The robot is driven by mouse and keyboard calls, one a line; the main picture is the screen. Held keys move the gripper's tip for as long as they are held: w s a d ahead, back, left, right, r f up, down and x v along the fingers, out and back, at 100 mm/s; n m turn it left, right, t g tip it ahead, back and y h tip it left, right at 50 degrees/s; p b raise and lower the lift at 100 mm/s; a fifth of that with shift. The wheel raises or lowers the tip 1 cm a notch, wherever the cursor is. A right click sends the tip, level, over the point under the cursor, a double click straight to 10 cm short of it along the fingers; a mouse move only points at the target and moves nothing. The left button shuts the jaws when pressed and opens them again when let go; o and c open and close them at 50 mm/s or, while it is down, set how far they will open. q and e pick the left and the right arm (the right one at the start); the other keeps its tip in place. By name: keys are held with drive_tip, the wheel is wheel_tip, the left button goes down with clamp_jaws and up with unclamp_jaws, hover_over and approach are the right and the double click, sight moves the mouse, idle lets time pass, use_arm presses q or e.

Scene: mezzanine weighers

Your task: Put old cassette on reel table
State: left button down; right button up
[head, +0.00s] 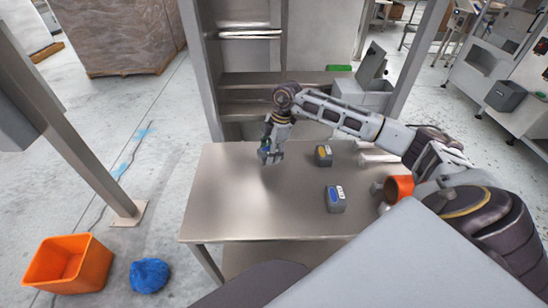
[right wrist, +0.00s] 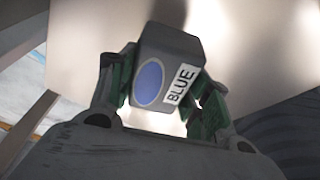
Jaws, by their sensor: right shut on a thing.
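Whether the cassette touches the tabletop is unclear. Two similar grey cassettes stand on the table to the right: one with a yellow mark (head: 323,156), one with a blue mark (head: 335,198). I cannot tell which is the old one. My left gripper is not in view.
An orange cup-like thing (head: 398,188) and pale cylinders (head: 376,158) are at the table's right side. Metal shelving (head: 262,82) stands behind. An orange bin (head: 68,264) and a blue bundle (head: 149,275) are on the floor at left. The table's left and front are clear.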

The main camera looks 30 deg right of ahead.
sight(271, 169)
drive_tip(key=shift+f, duration=0.75)
drive_tip(key=shift+f, duration=1.9)
drive_tip(key=shift+f, duration=0.1)
drive_tip(key=o, duration=1)
drive_tip(key=shift+o, duration=0.2)
drive_tip(key=b+v, duration=0.1)
drive_tip(key=v, duration=1.1)
